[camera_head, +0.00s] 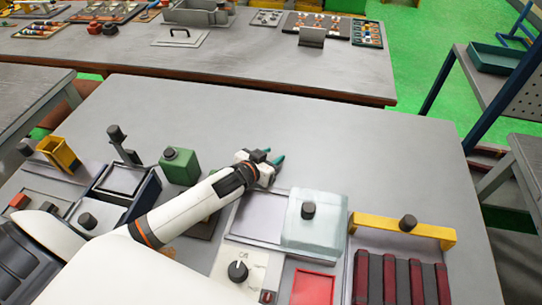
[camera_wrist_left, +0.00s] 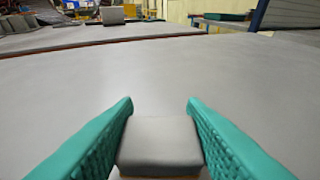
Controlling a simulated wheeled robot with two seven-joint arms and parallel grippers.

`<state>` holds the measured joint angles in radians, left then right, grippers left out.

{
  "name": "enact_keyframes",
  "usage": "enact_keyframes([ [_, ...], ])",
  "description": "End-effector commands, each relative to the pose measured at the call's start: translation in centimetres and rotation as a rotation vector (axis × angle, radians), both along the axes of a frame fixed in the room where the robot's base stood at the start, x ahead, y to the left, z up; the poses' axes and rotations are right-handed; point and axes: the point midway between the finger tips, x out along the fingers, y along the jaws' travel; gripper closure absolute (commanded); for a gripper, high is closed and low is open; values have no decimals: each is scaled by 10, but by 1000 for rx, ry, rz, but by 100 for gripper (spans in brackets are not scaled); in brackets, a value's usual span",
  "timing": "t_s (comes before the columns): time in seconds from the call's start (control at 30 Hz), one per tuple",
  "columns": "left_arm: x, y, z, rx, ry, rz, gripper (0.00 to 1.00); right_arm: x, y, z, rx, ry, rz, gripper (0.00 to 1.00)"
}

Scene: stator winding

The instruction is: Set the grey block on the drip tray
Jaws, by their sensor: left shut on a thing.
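My left gripper (camera_head: 274,158) reaches from the lower left over the bench. Its teal fingers also show in the left wrist view (camera_wrist_left: 160,130), shut on the grey block (camera_wrist_left: 160,142), which sits between them. In the head view the block cannot be made out. Which thing is the drip tray I cannot tell for sure; a shallow pale grey tray-like panel (camera_head: 258,216) lies just below the gripper, left of a clear cover. My right gripper is not in view.
A translucent cover (camera_head: 322,222) with a black knob stands right of the panel. A green canister (camera_head: 179,166) and a dark box with a lid (camera_head: 122,180) stand left of my arm. A yellow-handled rack (camera_head: 402,232) is at right. The bench beyond the gripper is clear.

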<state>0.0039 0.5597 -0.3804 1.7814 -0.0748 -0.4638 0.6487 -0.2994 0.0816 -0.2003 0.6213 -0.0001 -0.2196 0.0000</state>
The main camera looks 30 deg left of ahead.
Motion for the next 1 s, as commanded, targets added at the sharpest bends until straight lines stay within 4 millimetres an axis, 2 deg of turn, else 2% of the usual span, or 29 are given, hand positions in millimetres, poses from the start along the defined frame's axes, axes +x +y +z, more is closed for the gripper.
enact_keyframes([
  [0.17,0,0,-3,-1,0,0,85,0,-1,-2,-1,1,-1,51],
  [0.2,0,0,-3,-1,0,0,59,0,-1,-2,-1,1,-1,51],
  [0.3,0,0,-3,0,1,0,43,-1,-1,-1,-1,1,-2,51],
  [0.33,0,0,-3,0,1,0,40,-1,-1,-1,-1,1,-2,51],
  [0.67,0,0,2,2,0,0,40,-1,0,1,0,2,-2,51],
  [0.83,-23,4,8,0,2,0,40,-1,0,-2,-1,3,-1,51],
  [1.0,-58,9,22,1,2,-1,40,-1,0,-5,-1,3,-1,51],
])
